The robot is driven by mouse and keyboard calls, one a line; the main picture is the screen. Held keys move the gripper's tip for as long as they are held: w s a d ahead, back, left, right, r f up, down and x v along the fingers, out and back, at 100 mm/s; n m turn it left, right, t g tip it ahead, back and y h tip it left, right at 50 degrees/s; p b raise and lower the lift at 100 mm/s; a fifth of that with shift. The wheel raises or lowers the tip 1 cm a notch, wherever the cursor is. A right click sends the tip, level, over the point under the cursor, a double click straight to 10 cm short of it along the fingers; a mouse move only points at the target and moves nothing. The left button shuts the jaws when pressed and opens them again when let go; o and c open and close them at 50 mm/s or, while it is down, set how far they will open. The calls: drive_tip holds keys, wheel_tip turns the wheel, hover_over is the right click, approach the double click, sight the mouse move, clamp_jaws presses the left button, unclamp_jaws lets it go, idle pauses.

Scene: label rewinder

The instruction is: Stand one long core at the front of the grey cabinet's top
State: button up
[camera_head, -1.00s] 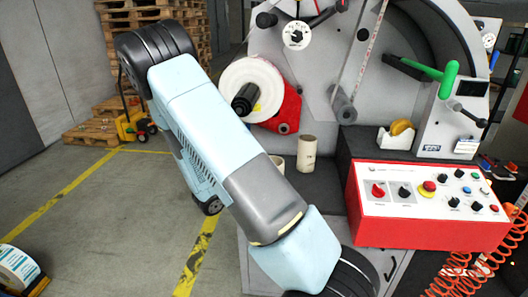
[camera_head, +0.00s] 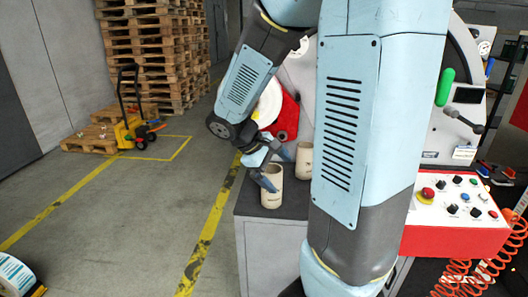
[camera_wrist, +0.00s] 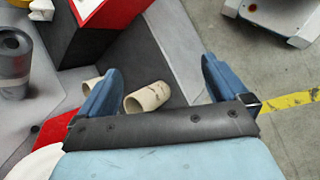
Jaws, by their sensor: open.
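A beige cardboard core (camera_head: 273,198) stands upright near the front left of the grey cabinet's top (camera_head: 244,207). A second similar core (camera_head: 304,164) stands behind it to the right. My gripper (camera_head: 275,168) is open just above and beside the front core, one blue fingertip overlapping its upper part in the head view. Contact cannot be told. In the wrist view, my gripper (camera_wrist: 160,75) has its blue fingers wide apart. One core (camera_wrist: 148,97) shows between them, closer to the left finger, and the other (camera_wrist: 88,86) lies partly behind that finger.
The red control box (camera_head: 445,241) is at the right, by the rewinder with its red bracket (camera_head: 287,115). My arm hides much of the machine and cabinet. Orange coiled hoses (camera_head: 470,277) hang at the lower right.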

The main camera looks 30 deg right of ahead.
drive_tip(key=s+a+r+m+t+y, duration=0.5)
drive_tip(key=s+a+r, duration=0.4)
drive_tip(key=s+r, duration=0.2)
wheel_tip(320, 180, up, 2)
drive_tip(key=shift+a+r+m+t+y, duration=0.1)
drive_tip(key=shift+a+m+t+y, duration=0.25)
drive_tip(key=shift+t+y, duration=0.65)
drive_tip(key=shift+d, duration=0.1)
drive_tip(key=shift+c, duration=0.5)
